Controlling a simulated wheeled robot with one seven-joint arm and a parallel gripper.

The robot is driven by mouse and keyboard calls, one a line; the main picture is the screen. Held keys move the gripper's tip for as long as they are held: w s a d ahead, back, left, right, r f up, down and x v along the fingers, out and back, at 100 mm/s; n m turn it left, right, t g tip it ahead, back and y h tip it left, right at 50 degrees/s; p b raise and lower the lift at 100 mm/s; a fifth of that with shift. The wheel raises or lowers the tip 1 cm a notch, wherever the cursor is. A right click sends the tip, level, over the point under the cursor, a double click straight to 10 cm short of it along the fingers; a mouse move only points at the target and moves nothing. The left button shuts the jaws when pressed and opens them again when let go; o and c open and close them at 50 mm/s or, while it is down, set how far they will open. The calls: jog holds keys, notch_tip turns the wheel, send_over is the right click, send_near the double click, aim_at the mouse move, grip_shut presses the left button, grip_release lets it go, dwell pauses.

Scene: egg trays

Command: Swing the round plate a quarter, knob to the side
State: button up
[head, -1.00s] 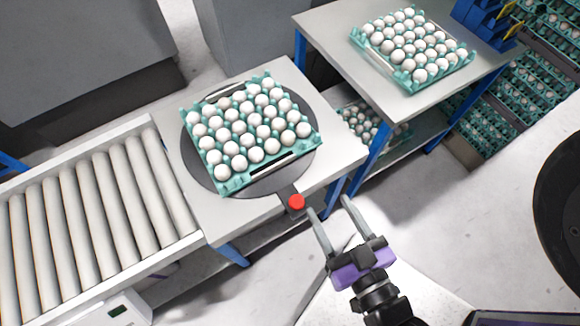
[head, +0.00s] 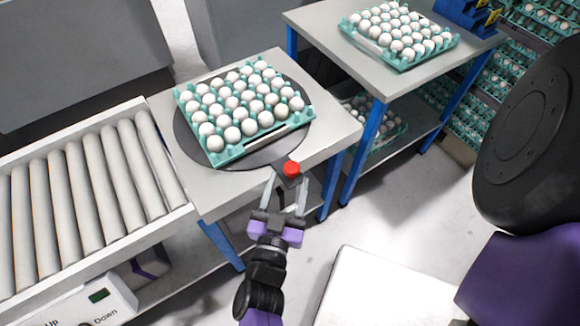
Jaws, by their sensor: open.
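The dark round plate (head: 185,140) lies on the grey table, with a teal tray (head: 222,157) full of white eggs on top of it. Its red knob (head: 292,168) sits on a short dark tab at the plate's near right edge, close to the table's front edge. My gripper (head: 288,178) is open, its two fingers reaching up from below on either side of the tab and knob. The left finger is left of the knob and the right finger just below and right of it. I cannot tell whether either finger touches it.
A roller conveyor (head: 85,200) adjoins the table on the left. A second table (head: 400,82) at upper right bears another egg tray (head: 400,62) and a blue rack (head: 468,14). Stacked egg trays (head: 500,95) stand beyond it.

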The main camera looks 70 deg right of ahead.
aim_at(294, 163)
jog(key=d, duration=0.3)
jog(key=w+d, duration=0.1)
jog(key=d, duration=0.3)
jog(key=shift+w+d, duration=0.15)
jog(key=shift+w, duration=0.05)
jog(key=shift+c, duration=0.5)
grip_shut()
dwell(0.7)
